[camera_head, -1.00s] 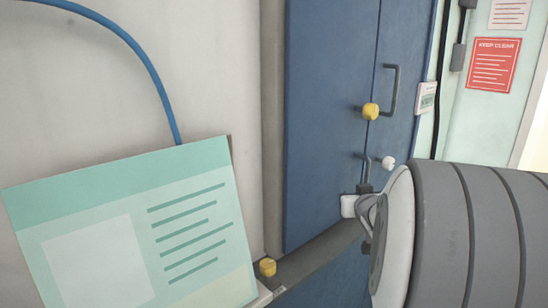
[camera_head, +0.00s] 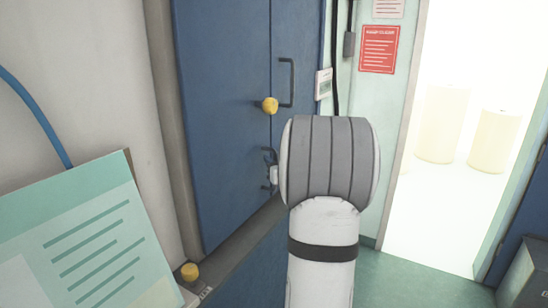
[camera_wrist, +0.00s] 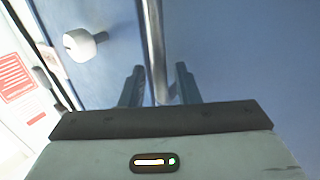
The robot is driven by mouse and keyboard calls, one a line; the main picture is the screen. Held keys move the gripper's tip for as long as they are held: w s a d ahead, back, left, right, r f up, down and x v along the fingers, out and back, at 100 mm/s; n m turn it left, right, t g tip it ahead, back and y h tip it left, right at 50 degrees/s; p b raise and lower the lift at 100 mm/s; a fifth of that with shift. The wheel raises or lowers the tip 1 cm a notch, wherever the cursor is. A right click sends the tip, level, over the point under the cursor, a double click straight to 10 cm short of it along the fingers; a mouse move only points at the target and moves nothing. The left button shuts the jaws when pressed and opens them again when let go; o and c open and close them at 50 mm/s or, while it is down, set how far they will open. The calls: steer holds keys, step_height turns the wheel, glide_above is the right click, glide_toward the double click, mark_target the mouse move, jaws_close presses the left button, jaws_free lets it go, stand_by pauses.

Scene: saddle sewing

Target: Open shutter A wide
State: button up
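The blue shutters stand upright side by side, a left panel (camera_head: 222,120) and a narrower right panel (camera_head: 302,60) with a seam between them. No letter shows which is shutter A. The right panel has a dark bar handle (camera_head: 291,82). A lower handle (camera_head: 264,157) by the seam is partly hidden behind my arm. In the wrist view, my gripper (camera_wrist: 159,80) has its fingers apart on both sides of a metal bar handle (camera_wrist: 155,40), with gaps beside the bar. A white knob (camera_wrist: 85,44) is left of it. Both panels look closed.
A teal and cream board (camera_head: 90,230) is at the lower left. A bright doorway (camera_head: 450,210) and green floor (camera_head: 400,272) lie to the right.

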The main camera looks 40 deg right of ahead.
steer(key=shift+w, duration=0.2)
steer(key=shift+c, duration=0.2)
jaws_close()
